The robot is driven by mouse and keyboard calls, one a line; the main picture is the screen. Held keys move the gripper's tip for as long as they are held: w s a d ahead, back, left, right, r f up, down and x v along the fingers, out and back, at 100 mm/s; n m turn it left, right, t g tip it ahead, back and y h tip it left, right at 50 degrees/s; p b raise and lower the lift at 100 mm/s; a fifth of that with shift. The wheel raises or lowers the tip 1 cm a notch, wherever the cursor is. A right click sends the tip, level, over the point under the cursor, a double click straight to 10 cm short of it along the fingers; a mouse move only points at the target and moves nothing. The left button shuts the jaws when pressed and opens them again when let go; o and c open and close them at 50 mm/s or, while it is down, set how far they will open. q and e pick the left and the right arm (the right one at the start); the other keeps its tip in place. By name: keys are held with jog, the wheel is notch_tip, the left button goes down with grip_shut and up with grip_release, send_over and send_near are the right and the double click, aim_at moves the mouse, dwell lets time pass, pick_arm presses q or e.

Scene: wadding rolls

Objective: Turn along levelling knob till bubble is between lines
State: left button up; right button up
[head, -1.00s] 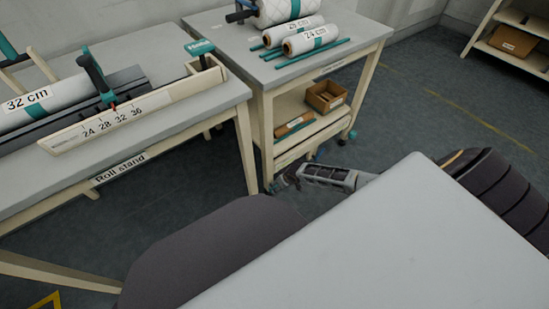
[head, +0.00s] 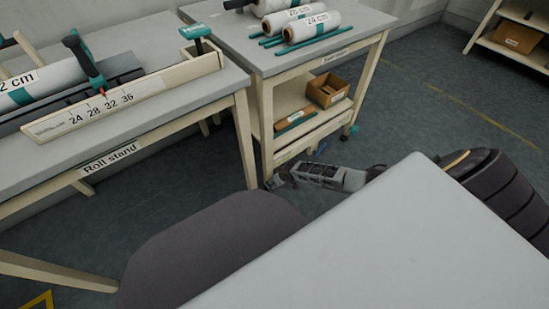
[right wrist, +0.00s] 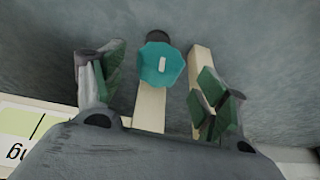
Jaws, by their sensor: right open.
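A teal faceted levelling knob (right wrist: 160,68) with a pale mark on its face shows in the right wrist view, in front of a cream leg with a dark round foot. My right gripper (right wrist: 158,82) is open, one finger on each side of the knob; I cannot tell whether either touches it. In the head view my right gripper (head: 279,181) is low by the near leg of the back table, and the knob is not clear there. A yellow-green panel (right wrist: 30,124) with a dark line is cut off at the wrist view's left edge; no bubble is discernible. My left gripper is out of view.
The back table (head: 350,42) carries wadding rolls and teal rods, with a cardboard box (head: 327,91) on its shelf. The roll stand table (head: 205,88) is at left. Another cream beam (right wrist: 203,65) runs beside the right finger. Open floor (head: 440,125) lies to the right.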

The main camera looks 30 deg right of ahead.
aim_at(274, 183)
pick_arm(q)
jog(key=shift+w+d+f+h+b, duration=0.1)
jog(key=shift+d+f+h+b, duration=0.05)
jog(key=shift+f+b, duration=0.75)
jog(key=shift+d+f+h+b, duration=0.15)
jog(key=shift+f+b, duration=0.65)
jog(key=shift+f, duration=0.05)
pick_arm(e)
jog(key=shift+x, duration=2.4)
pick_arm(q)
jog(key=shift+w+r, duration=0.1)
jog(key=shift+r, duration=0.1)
pick_arm(e)
jog(key=shift+c, duration=0.7)
jog(key=c, duration=0.9)
pick_arm(q)
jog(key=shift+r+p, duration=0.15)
jog(key=shift+p, duration=0.25)
pick_arm(e)
jog(key=shift+o, duration=0.2)
jog(key=shift+a, duration=0.1)
